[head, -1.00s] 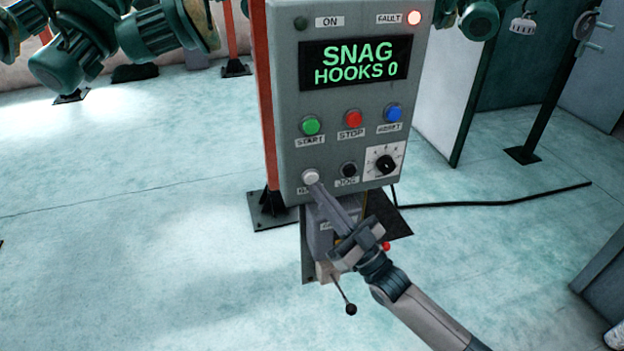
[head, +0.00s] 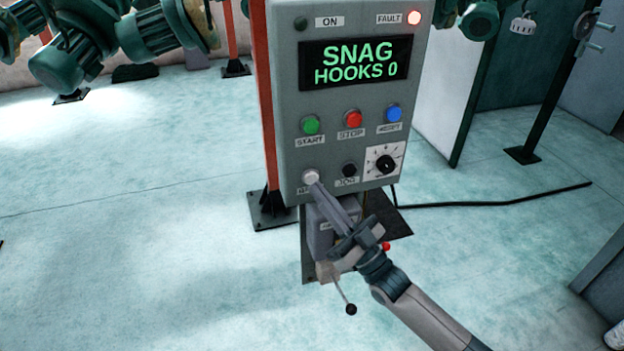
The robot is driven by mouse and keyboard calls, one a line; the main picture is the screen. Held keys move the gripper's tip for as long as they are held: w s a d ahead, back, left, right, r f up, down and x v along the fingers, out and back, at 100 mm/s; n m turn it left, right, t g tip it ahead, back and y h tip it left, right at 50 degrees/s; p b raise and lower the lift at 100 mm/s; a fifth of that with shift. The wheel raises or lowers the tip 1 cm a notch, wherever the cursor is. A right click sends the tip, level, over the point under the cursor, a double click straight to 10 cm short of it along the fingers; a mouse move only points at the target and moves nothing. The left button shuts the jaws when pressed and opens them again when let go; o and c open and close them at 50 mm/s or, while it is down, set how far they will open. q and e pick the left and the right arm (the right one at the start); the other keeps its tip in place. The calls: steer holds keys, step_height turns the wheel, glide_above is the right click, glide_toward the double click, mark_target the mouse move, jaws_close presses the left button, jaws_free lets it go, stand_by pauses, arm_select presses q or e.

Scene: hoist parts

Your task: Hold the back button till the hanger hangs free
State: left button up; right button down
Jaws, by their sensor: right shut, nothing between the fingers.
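The grey control panel (head: 290,150) stands in the middle of the head view. The ON lamp (head: 300,23) is dark. The white back button (head: 310,177) is at the panel's lower left, its label partly hidden by my gripper. My right gripper (head: 320,190) is shut and empty, its fingertips at the button's lower edge; I cannot tell how far the button is pressed. The hanger cannot be made out. My left gripper is not in view.
Green start (head: 311,125), red stop (head: 353,118) and blue reset (head: 394,114) buttons sit above, with a black jog button (head: 349,170) and a dial (head: 385,163) to the right. A lever with a black knob (head: 351,309) is below. Green motors (head: 160,30) fill the upper left.

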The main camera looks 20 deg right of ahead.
steer(key=shift+w, duration=0.2)
steer(key=shift+w, duration=0.25)
